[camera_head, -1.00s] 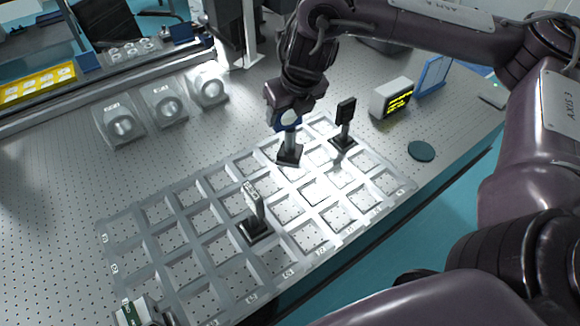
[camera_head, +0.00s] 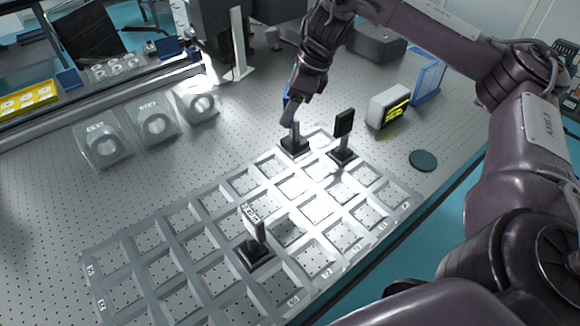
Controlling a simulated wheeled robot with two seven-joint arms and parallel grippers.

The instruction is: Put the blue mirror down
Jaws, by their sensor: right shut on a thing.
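The blue mirror (camera_head: 287,98) is in the head view, on a post with a black square base (camera_head: 295,145), upright at the far edge of the pale grid tray (camera_head: 222,215). My right gripper (camera_head: 292,108) is shut on it from above and behind, hiding part of the mirror. I cannot tell whether the base touches the tray or hangs slightly above it. My left gripper is not in view.
A black square-headed mount (camera_head: 344,122) stands close to the right of the mirror. Another mount (camera_head: 254,238) stands in a nearer compartment. A display box (camera_head: 388,108) and dark disc (camera_head: 423,160) are at right. Several other compartments are empty.

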